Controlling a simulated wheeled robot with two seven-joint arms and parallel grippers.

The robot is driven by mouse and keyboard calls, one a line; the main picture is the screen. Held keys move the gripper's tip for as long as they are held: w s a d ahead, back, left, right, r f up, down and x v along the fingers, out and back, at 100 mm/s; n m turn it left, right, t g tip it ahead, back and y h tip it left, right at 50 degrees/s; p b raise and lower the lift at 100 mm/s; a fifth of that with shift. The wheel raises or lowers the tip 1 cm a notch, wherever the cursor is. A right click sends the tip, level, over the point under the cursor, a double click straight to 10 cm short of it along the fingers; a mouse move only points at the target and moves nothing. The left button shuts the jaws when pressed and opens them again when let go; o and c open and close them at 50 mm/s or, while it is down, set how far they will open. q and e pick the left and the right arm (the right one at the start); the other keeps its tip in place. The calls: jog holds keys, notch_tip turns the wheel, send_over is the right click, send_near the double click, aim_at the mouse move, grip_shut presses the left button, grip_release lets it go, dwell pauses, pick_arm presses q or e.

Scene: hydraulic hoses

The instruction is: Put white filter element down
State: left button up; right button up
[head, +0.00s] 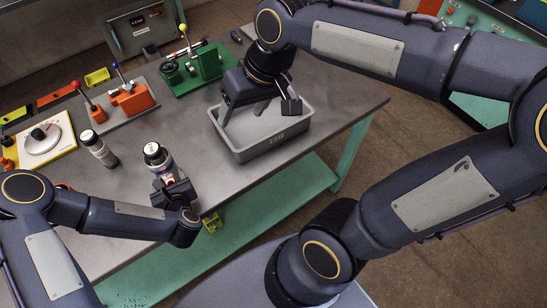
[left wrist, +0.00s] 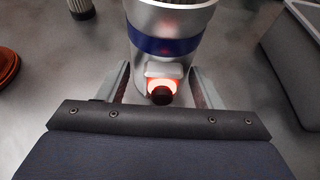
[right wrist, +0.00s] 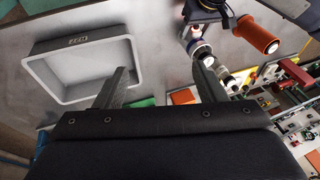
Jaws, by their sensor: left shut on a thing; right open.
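In the left wrist view the canister (left wrist: 172,20) looks silvery with a blue band, and a small lit red knob shows between the fingers (left wrist: 160,90). The fingers are shut on its lower part. I cannot tell whether its base touches the table. My right gripper (head: 260,108) is open and empty over the grey tray (head: 240,156). In the right wrist view its fingers (right wrist: 162,88) are wide apart.
The tabletop (head: 200,150) between canister and tray is bare.

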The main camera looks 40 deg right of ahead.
jog(key=s+d+f+m+t, duration=0.1)
jog(key=s+f, duration=0.4)
jog(key=s, duration=0.6)
jog(key=shift+m+t+y, duration=0.3)
jog(key=shift+t, duration=0.5)
jog(key=shift+f, duration=0.1)
pick_arm(q)
jog(key=o, duration=1.2)
jog(key=shift+s, duration=0.1)
